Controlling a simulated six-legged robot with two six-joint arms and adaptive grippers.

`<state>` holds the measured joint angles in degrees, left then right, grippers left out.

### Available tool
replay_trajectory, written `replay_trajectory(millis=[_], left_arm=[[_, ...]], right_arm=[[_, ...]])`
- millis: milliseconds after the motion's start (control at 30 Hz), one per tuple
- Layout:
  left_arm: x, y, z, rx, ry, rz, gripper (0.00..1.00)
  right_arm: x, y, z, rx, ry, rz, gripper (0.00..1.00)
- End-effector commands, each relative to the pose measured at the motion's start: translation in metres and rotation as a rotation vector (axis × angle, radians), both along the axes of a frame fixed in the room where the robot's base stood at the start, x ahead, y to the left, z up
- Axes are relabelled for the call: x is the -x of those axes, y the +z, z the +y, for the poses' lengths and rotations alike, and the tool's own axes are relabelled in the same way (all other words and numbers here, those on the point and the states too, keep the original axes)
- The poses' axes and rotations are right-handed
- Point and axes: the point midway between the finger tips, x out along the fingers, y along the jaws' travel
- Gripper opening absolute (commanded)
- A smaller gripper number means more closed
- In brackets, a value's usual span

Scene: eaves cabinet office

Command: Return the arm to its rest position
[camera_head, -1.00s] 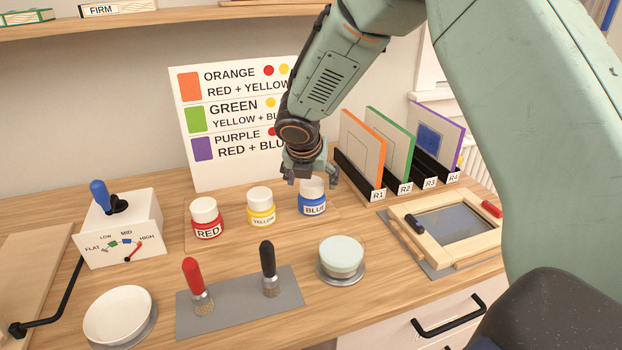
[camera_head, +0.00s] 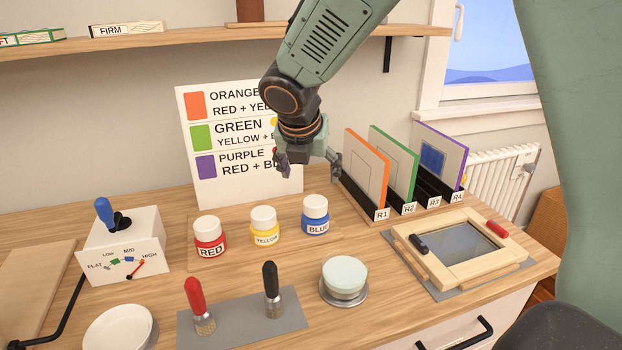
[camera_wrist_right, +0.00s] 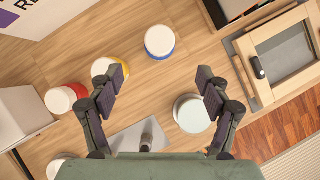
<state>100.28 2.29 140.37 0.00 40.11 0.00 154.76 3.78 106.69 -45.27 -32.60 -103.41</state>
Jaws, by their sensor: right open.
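My right gripper (camera_head: 308,164) is open and empty in the head view. It hangs above the back of the desk, in front of the colour chart (camera_head: 225,185) and above the blue jar (camera_head: 315,216), apart from it. In the right wrist view its two fingers (camera_wrist_right: 160,92) are spread wide with nothing between them but the desk below. The blue jar (camera_wrist_right: 160,42) shows there beyond the fingers. The yellow jar (camera_head: 264,226) and red jar (camera_head: 210,237) stand capped and upright to its left. My left gripper is not in view.
A rack (camera_head: 365,201) with upright framed panels stands right of my gripper. A wooden frame (camera_head: 455,262), a pale round pot (camera_head: 344,275), red and black handled tools (camera_head: 195,298) on a grey mat, a dial box (camera_head: 125,248) and a white bowl (camera_head: 120,330) occupy the desk. A shelf (camera_head: 200,38) runs above.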

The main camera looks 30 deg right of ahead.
Motion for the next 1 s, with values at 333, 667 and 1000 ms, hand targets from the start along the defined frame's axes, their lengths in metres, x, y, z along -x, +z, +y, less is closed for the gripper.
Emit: replay_trajectory(millis=[333, 667, 1000], left_arm=[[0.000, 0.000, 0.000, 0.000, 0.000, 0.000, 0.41], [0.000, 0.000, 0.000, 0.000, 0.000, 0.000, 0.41], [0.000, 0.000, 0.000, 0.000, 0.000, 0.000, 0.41]], right_arm=[[0.001, 0.002, 0.001, 0.000, 0.000, 0.000, 0.77], [-0.007, -0.020, -0.007, -0.002, 0.000, 0.004, 0.77], [-0.028, -0.070, -0.027, -0.001, -0.001, 0.004, 0.77]])
